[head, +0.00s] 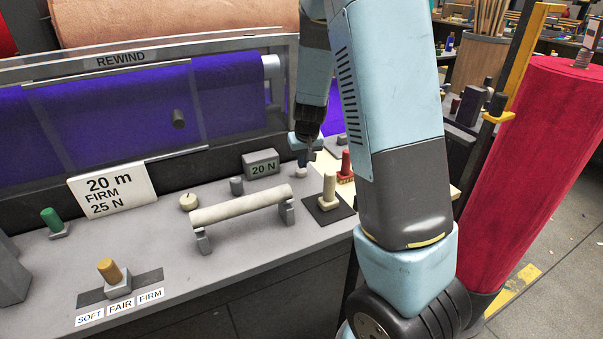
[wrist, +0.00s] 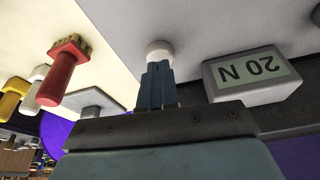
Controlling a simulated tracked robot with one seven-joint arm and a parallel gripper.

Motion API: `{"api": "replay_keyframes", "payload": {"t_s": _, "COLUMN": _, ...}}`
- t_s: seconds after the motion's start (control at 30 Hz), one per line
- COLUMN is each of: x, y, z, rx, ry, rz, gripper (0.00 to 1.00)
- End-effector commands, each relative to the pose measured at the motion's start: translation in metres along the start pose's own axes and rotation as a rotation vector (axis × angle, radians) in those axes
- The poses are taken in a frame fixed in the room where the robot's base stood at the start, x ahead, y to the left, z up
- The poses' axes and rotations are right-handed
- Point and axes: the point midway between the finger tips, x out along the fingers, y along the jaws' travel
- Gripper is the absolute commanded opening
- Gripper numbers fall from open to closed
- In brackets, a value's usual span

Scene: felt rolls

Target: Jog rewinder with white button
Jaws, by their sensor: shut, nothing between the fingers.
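The white button (head: 301,172) is a small pale knob on the grey console, to the right of the 20 N readout. In the wrist view the white button (wrist: 158,49) shows round and pale right at the tips of my fingers. My gripper (head: 303,162) points down over it, shut with nothing held. The shut blue fingers of my gripper (wrist: 157,70) overlap the button's near edge, and I cannot tell whether they touch or press it. The rewinder (head: 120,60) stands behind the console, with purple felt (head: 225,92) behind its window.
The 20 N readout (head: 262,163) sits close left of my gripper. A cream lever (head: 329,188) and a red-handled stamp (head: 346,166) stand close right. A pale roller (head: 240,207) on brackets lies in front. A large red roll (head: 545,150) leans at the right.

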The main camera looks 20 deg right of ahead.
Motion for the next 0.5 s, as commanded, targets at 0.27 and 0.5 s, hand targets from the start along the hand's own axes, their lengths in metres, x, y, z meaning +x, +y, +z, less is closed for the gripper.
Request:
{"api": "replay_keyframes", "payload": {"t_s": 0.27, "x": 0.006, "y": 0.000, "z": 0.002, "rx": 0.000, "ry": -0.001, "rz": 0.000, "gripper": 0.00}}
{"api": "replay_keyframes", "payload": {"t_s": 0.5, "x": 0.012, "y": 0.001, "z": 0.004, "rx": 0.001, "ry": -0.001, "rz": 0.001, "gripper": 0.00}}
